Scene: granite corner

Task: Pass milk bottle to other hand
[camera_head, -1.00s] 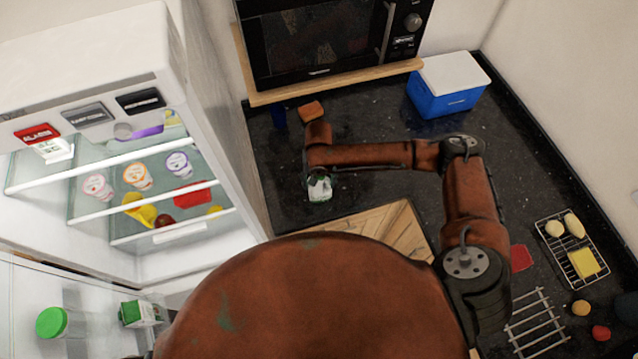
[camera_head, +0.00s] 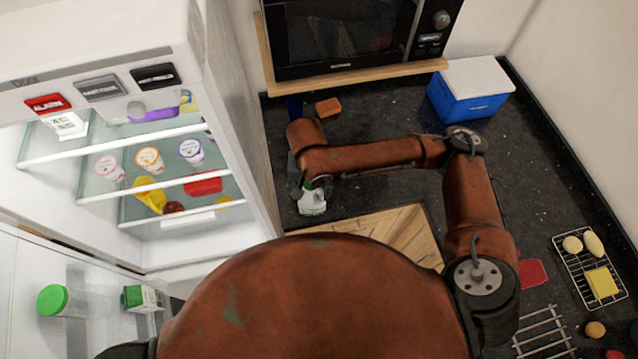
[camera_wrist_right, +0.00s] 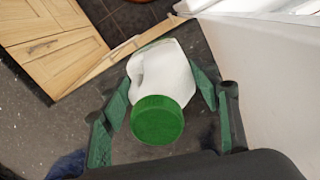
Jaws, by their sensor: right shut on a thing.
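The milk bottle (camera_head: 312,203) is white with a green cap. In the head view it is held at the end of my right arm, over the dark counter beside the fridge. In the right wrist view the bottle (camera_wrist_right: 161,85) lies between the two green fingers, cap towards the camera. My right gripper (camera_head: 312,188) is shut on it; its fingers also show in the right wrist view (camera_wrist_right: 165,95). My left gripper is not in view; only a dark part at the bottom left edge of the head view may belong to that arm.
The open fridge (camera_head: 165,225) with cups and food stands on the left. A microwave (camera_head: 345,35) and a blue-and-white cooler box (camera_head: 468,102) stand at the back. A wooden board (camera_head: 395,230) and wire rack (camera_head: 590,267) lie on the counter (camera_head: 385,110).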

